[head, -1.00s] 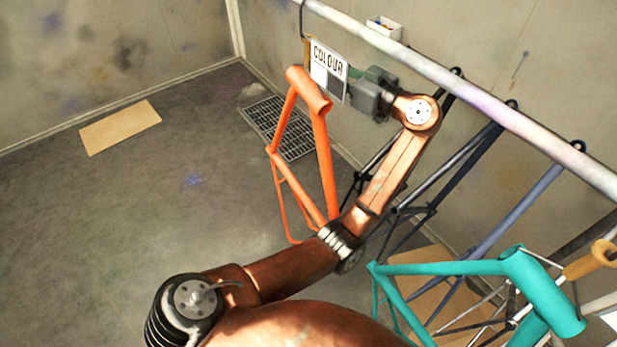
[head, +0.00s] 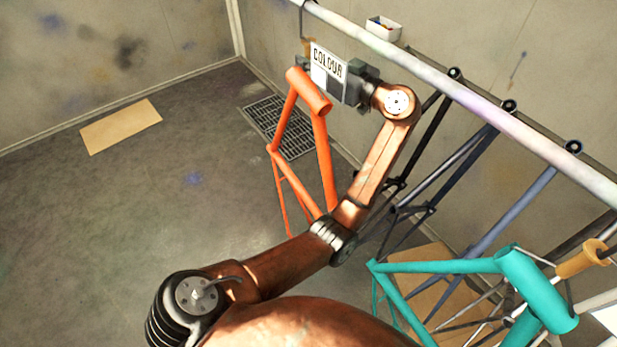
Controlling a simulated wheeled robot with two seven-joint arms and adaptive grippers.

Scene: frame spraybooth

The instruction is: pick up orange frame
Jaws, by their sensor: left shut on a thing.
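The orange frame (head: 321,150) hangs at the centre, below the left end of the pale rail. A tan handle (head: 306,47) on a dark hook shows just above it. A white card marked COLOUR (head: 325,72) hangs at the frame's upper tube. My left gripper (head: 304,64) reaches in from the right behind this card, shut at the tan handle. The card hides most of the fingers and their contact. My arm covers the lower right part of the frame. My right gripper is not in view.
A teal frame (head: 440,267) hangs at the lower right with its own tan handle (head: 583,259). The pale rail (head: 450,80) runs above, bearing several dark hooks. A small white box (head: 383,29) sits behind it. The floor at left is open, with a cardboard sheet (head: 121,127) and grate (head: 262,117).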

